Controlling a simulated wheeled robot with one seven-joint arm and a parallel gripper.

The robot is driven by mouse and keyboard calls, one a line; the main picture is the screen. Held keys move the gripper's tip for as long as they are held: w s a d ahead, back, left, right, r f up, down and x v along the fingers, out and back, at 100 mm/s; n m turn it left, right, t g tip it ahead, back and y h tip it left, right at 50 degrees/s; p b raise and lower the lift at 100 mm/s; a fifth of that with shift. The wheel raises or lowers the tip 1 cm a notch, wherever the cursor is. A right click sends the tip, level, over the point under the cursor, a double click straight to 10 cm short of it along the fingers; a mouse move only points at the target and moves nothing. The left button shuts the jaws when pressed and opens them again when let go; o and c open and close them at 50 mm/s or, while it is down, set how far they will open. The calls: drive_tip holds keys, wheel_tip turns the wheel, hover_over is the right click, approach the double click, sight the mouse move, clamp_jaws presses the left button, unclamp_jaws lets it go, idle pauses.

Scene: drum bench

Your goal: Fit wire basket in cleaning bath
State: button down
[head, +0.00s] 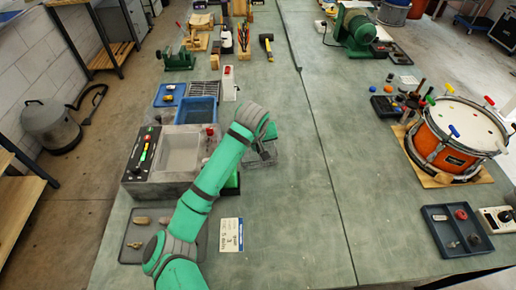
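The cleaning bath (181,153) is a grey basin with a pale, open, empty-looking well, standing on the left part of the bench. A black control panel (146,150) with coloured buttons runs along its left side. The wire basket (264,157) is a small grey mesh shape to the right of the bath, partly hidden by my arm. My gripper (262,143) points down at the basket from above. Its fingers are mostly hidden behind my wrist, so I cannot tell whether they are open or touch the basket.
A blue bin (196,110) and a drying rack (204,88) lie behind the bath. A dark tray (135,243) with small parts and a white card (231,235) lie in front. An orange drum (443,150) stands far right. The bench middle is clear.

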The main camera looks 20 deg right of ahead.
wheel_tip(320, 180, up, 28)
drive_tip(key=shift+f, duration=0.15)
idle(0.3)
